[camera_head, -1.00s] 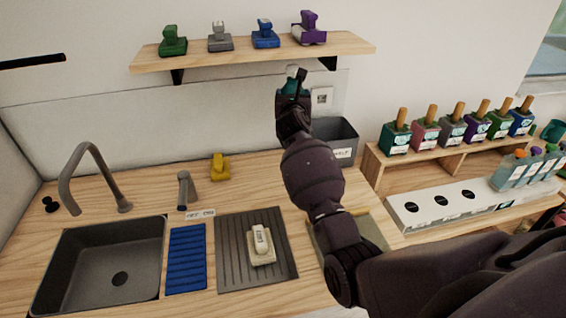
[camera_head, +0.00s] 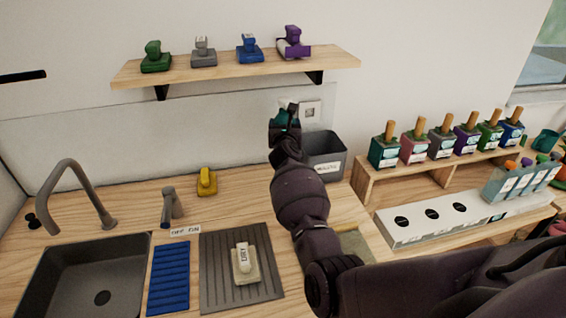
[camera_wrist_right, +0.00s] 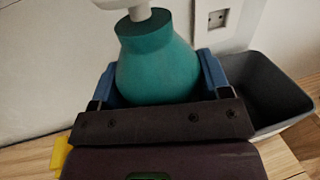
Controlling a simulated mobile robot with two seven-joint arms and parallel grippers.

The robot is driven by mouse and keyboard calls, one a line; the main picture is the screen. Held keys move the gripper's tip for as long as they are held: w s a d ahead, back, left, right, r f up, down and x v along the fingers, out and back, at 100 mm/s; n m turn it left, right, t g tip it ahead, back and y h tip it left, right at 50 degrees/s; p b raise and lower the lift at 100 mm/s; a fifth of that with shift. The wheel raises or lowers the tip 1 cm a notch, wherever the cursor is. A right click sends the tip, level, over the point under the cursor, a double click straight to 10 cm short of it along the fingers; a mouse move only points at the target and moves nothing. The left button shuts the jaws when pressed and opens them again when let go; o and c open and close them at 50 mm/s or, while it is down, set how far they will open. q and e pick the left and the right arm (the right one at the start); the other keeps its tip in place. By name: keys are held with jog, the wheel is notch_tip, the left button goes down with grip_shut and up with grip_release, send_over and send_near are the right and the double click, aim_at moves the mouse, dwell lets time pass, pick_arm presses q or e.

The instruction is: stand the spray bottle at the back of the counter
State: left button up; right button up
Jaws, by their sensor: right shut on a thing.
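The spray bottle is teal with a white top; in the right wrist view the bottle (camera_wrist_right: 155,65) sits between the blue fingers of my right gripper (camera_wrist_right: 155,85), which is shut on it. In the head view only a small teal part of the bottle (camera_head: 281,117) shows past my right gripper (camera_head: 285,120), near the back wall. The bottle's base is hidden, so I cannot tell whether it touches the counter. The wooden counter (camera_head: 110,205) runs along the wall. My left gripper is not in view.
A grey bin (camera_head: 325,160) stands close right of my right gripper. A yellow scrubber (camera_head: 206,183) stands left of it at the back. A shelf (camera_head: 230,68) with several brushes hangs above. The sink (camera_head: 90,280), tap (camera_head: 75,190) and drying mat (camera_head: 215,290) lie in front.

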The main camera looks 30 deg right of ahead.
jog(key=shift+f, duration=0.65)
notch_tip(320, 180, down, 7)
jog(key=b, duration=0.3)
jog(key=shift+d+r, duration=0.1)
jog(key=shift+r, duration=0.05)
jog(key=shift+f+b, duration=0.5)
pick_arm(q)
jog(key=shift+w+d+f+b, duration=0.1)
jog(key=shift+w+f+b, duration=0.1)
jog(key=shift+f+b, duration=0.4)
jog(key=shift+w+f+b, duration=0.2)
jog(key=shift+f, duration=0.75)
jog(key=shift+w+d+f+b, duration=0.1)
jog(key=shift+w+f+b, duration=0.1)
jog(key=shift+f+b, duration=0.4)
pick_arm(e)
jog(key=shift+f, duration=2.15)
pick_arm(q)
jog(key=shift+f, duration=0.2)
pick_arm(e)
jog(key=shift+f, duration=0.15)
jog(key=o, duration=0.9)
jog(key=shift+c, duration=0.2)
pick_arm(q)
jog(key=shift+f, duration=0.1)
pick_arm(e)
jog(key=shift+o, duration=0.3)
